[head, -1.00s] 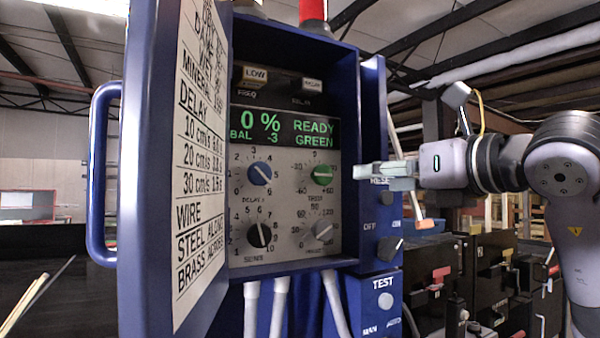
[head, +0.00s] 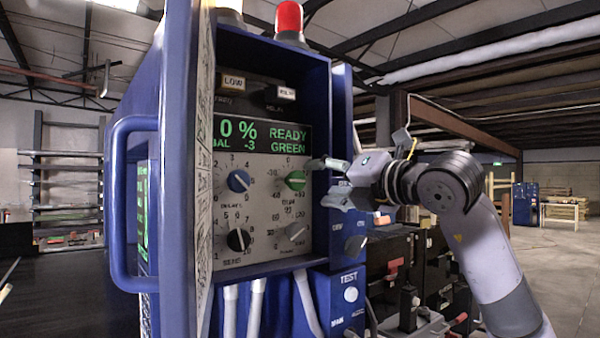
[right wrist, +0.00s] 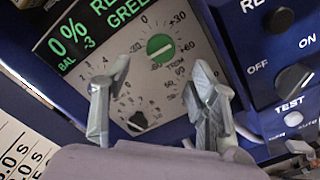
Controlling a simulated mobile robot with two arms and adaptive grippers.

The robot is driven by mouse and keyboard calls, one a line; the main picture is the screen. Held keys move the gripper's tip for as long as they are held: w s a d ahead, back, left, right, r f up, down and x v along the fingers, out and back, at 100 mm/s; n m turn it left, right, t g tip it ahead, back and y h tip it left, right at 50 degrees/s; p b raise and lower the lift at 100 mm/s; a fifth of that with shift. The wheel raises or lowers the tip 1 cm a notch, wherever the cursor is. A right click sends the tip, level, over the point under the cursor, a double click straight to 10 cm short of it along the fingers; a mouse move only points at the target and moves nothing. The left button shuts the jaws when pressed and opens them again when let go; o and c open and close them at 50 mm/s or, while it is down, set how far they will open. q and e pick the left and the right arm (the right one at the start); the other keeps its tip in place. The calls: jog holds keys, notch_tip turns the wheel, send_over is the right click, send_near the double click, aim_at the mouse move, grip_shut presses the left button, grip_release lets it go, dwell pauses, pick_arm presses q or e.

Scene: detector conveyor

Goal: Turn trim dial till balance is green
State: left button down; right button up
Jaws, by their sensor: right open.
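The green trim dial (head: 296,180) sits on the grey panel inside the blue cabinet, and it also shows in the right wrist view (right wrist: 160,47). The display (head: 262,136) above it reads 0 %, balance -3, READY GREEN, all in green letters. My right gripper (head: 331,180) is at the right edge of the cabinet opening, just right of the dial and apart from it. In the right wrist view its two fingers (right wrist: 150,76) are spread with nothing between them, and the dial shows beyond them. My left gripper is not seen.
A blue delay dial (head: 239,181), a black dial (head: 239,240) and a grey dial (head: 296,231) share the panel. The open cabinet door with its blue handle (head: 120,205) stands at the left. A side box with a TEST button (head: 350,294) is at the lower right.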

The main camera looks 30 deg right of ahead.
aim_at(299, 180)
jog(key=w+p, duration=0.2)
jog(key=w, duration=0.4)
jog(key=shift+w+a+r, duration=0.1)
jog(key=shift+w+a, duration=0.05)
jog(key=shift+w+a+p, duration=0.1)
jog(key=shift+w+p, duration=0.25)
jog(key=shift+w, duration=0.35)
jog(key=shift+c, duration=0.3)
jog(key=c, duration=1.1)
jog(key=shift+f+m+b, duration=0.25)
jog(key=shift+m+b, duration=0.15)
jog(key=shift+b, duration=0.3)
jog(key=shift+r, duration=0.15)
